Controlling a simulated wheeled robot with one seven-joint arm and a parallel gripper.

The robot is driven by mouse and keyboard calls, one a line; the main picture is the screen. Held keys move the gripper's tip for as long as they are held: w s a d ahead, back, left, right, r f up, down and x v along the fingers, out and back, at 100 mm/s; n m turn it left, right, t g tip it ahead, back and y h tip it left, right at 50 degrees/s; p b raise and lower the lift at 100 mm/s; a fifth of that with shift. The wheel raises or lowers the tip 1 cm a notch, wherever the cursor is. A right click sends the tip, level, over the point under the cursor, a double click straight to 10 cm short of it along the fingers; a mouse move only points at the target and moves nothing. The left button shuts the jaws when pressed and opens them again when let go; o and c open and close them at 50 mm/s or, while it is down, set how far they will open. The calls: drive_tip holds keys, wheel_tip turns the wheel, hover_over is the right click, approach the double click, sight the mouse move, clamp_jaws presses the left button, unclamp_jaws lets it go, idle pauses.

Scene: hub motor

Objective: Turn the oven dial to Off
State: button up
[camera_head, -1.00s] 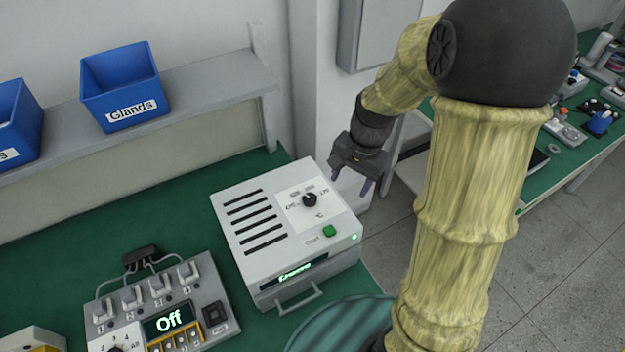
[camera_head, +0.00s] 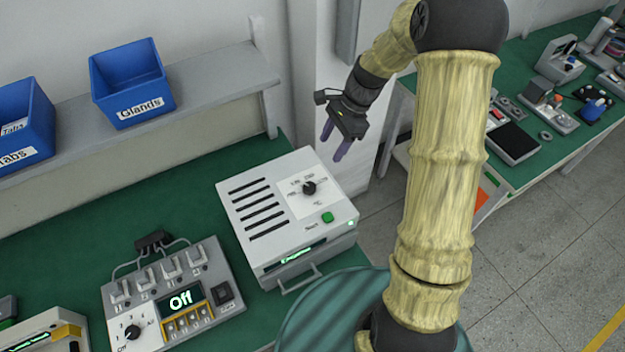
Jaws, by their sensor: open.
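The oven (camera_head: 280,215) is a white-grey box on the green bench, with dark vent slots on top, a green button (camera_head: 327,217) and a front handle. Its black dial (camera_head: 309,188) sits on a white scale plate on the top right. The marks around the dial are too small to read surely, so I cannot tell its setting. My gripper (camera_head: 333,149) is open and empty, fingers pointing down, above and behind the dial near the wall pillar. It touches nothing that I can see.
A grey switch box (camera_head: 172,290) with a display reading "Off" stands left of the oven. A shelf (camera_head: 200,92) holds blue bins, one labelled Glands (camera_head: 131,82). Another green bench (camera_head: 545,150) with devices is at the right. Bare green bench top lies left of the oven.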

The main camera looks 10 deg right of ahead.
sight(310, 186)
drive_tip(key=p+x, duration=0.4)
drive_tip(key=x, duration=1.1)
drive_tip(key=shift+f, duration=0.1)
drive_tip(key=shift+c, duration=0.3)
drive_tip(key=c, duration=0.9)
